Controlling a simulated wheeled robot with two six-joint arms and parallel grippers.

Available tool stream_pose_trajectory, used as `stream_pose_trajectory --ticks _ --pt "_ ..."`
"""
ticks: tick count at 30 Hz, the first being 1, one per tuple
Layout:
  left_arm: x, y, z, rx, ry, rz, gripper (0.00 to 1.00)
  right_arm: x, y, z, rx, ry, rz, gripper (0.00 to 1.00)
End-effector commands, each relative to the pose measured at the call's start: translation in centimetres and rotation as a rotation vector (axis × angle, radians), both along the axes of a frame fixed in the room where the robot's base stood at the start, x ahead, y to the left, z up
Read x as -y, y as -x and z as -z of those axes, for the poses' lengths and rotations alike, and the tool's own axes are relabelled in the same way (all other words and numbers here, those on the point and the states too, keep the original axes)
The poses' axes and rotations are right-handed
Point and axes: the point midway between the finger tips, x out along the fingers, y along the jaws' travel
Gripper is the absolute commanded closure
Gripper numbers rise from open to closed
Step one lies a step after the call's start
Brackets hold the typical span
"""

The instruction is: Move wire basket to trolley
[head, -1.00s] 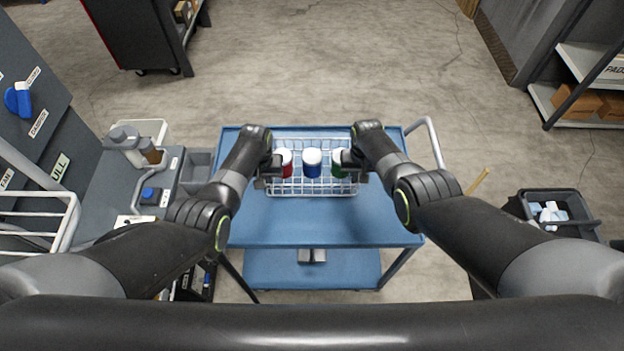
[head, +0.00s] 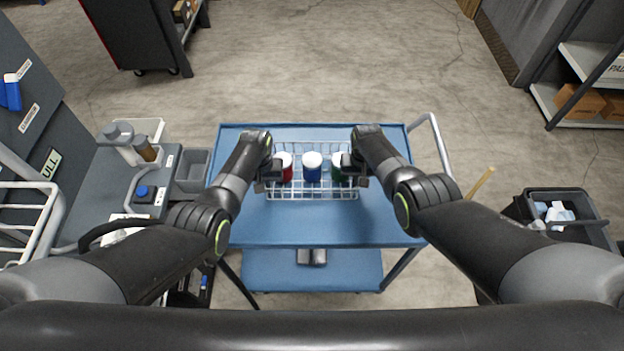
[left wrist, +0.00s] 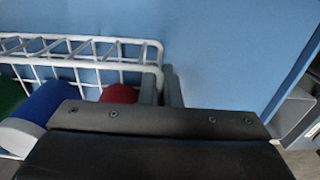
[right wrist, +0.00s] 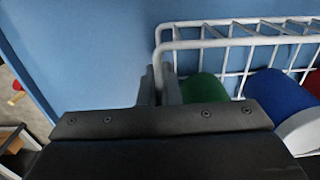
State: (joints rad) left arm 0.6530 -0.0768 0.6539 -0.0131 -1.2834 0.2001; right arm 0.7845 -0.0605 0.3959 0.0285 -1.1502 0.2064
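The white wire basket (head: 313,193) is over the blue trolley's top shelf (head: 310,228), level, holding a red, a blue and a green container with white lids. I cannot tell whether its underside touches the shelf. My left gripper (head: 268,178) is at the basket's left end; in the left wrist view its fingers (left wrist: 162,88) are closed around the end wall's wire. My right gripper (head: 354,176) is at the right end; in the right wrist view its fingers (right wrist: 159,86) likewise close around that wall. The lower basket is partly hidden in the wrist views.
A grey bench (head: 108,180) with bottles and a grey bin (head: 192,171) stands close left of the trolley. The trolley's handle (head: 432,136) is on its right. A dark bin (head: 570,235) stands further right. The shelf in front of the basket is clear.

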Motion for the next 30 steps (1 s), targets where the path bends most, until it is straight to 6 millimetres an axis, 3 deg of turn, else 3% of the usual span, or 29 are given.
stream_pose_trajectory --ticks 6,12,23,30 --pt "-0.1 -0.1 1.1 0.003 -0.002 0.000 1.00 0.2 -0.1 1.1 0.002 0.003 0.000 1.00" --pt "-0.1 0.0 0.9 0.000 -0.002 0.000 0.75 0.1 0.0 0.9 0.000 0.002 0.000 0.75" --pt "0.0 0.0 0.7 0.000 0.000 0.000 0.75 0.0 0.0 0.9 0.000 0.000 0.000 0.75" --pt "0.0 0.0 -1.2 0.003 0.000 0.000 0.75 0.0 0.0 0.9 0.000 0.000 0.000 0.75"
